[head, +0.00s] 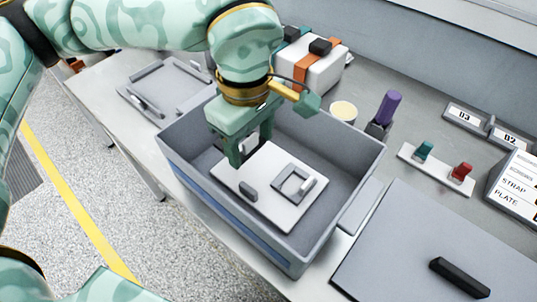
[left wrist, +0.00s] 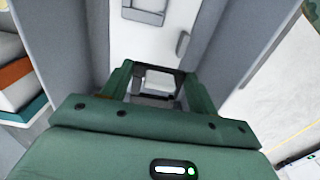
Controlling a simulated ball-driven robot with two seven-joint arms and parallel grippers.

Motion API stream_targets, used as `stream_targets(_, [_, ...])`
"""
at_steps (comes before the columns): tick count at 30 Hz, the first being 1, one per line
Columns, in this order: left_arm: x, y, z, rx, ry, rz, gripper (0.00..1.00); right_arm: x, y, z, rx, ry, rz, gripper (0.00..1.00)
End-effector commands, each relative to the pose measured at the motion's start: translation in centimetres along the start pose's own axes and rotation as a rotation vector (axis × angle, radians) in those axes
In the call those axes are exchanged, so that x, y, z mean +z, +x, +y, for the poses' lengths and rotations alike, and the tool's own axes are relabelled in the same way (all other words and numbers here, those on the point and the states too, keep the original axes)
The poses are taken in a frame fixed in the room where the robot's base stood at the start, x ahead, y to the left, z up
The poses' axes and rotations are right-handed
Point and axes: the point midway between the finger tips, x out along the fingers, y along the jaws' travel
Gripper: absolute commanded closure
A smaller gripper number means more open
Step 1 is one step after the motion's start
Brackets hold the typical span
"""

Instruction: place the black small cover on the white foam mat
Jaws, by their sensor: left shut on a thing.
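My left gripper (head: 250,148) reaches down into a grey bin (head: 352,190), fingers pointing down at the back left corner of a white foam mat (head: 262,208) lying on the bin floor. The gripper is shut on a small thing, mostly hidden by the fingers. In the left wrist view, a small piece (left wrist: 158,82) with a pale top and dark lower parts shows between the fingers; I take it for the black small cover. I cannot tell whether it touches the mat. The mat also shows in the left wrist view (left wrist: 130,45). My right gripper is not in view.
The mat bears a dark grey block (head: 248,190) and a square grey frame (head: 290,182). Bin walls surround the gripper. Behind are a white box with orange strap (head: 325,72) and a purple-topped item (head: 387,108). A grey panel with black handle (head: 400,245) lies at right, a grey tray (head: 168,75) at left.

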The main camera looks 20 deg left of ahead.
Motion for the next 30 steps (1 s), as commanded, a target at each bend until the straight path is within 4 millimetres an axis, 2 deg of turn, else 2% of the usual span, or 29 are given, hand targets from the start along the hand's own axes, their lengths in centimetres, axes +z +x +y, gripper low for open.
stream_targets(1, [0.0,1.8,0.8,-0.011,0.0,-0.002,0.63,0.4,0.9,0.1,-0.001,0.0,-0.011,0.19])
stream_targets(3, [-0.1,3.0,1.8,-0.009,-0.001,-0.002,0.63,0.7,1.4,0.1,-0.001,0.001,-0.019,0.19])
stream_targets(11, [-0.2,4.5,3.4,-0.004,0.0,-0.001,0.63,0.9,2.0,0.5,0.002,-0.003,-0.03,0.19])
stream_targets(13, [-0.2,5.4,4.0,-0.006,0.0,-0.001,0.63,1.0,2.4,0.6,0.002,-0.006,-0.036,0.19])
stream_targets(16, [-0.2,7.6,3.9,-0.01,0.002,-0.004,0.63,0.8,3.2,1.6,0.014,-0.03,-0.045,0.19])
stream_targets(18, [-0.3,8.4,3.9,-0.007,0.001,-0.002,0.63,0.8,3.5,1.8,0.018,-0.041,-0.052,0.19])
stream_targets(29, [-0.3,8.3,3.9,-0.002,0.0,0.001,0.63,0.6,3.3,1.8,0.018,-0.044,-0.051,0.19])
stream_targets(30, [-0.3,8.3,3.9,-0.002,0.0,0.001,0.35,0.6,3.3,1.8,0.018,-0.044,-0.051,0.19])
